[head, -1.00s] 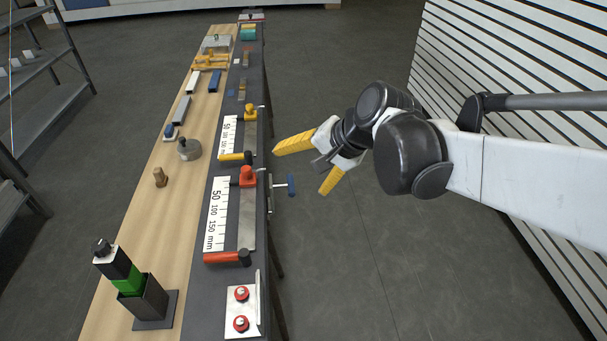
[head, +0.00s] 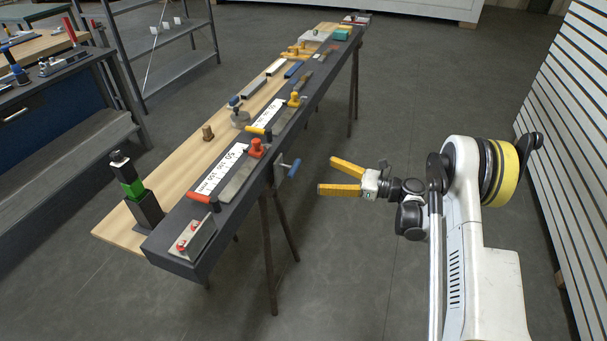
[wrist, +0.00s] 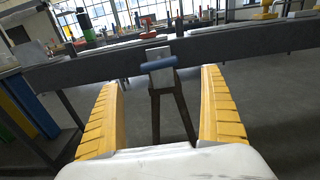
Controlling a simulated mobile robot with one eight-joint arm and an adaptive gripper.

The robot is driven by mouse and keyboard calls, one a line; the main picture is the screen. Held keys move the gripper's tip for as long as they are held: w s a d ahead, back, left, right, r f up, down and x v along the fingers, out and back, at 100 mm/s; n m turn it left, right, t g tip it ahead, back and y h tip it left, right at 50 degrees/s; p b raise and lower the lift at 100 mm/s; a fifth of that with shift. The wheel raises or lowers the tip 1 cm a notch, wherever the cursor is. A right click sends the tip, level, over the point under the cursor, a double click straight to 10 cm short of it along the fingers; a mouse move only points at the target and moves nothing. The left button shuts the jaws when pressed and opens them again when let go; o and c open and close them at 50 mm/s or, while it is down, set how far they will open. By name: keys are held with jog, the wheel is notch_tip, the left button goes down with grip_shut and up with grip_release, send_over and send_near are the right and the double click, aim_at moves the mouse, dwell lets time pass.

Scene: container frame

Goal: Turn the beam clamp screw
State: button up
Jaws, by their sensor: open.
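The beam clamp screw (head: 293,168) has a blue crossbar handle and sticks out from the near long side of the dark beam (head: 176,243). In the wrist view the blue handle (wrist: 158,66) shows ahead, between my two yellow fingers, with its pale clamp plate (wrist: 158,51) behind it on the beam. My gripper (head: 327,176) is open and empty. It points left towards the handle across a gap of open air and touches nothing. The screw's thread is mostly hidden behind the handle in the wrist view.
Dark trestle legs (head: 268,255) stand below the beam near the clamp. A slatted white wall (head: 583,110) is at the right. Floor between bench and arm is clear.

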aim_at(294, 169)
jog(key=b+x, duration=0.3)
jog(key=x, duration=0.7)
jog(key=shift+a+f, duration=0.15)
jog(key=shift+a, duration=0.25)
jog(key=c, duration=1.2)
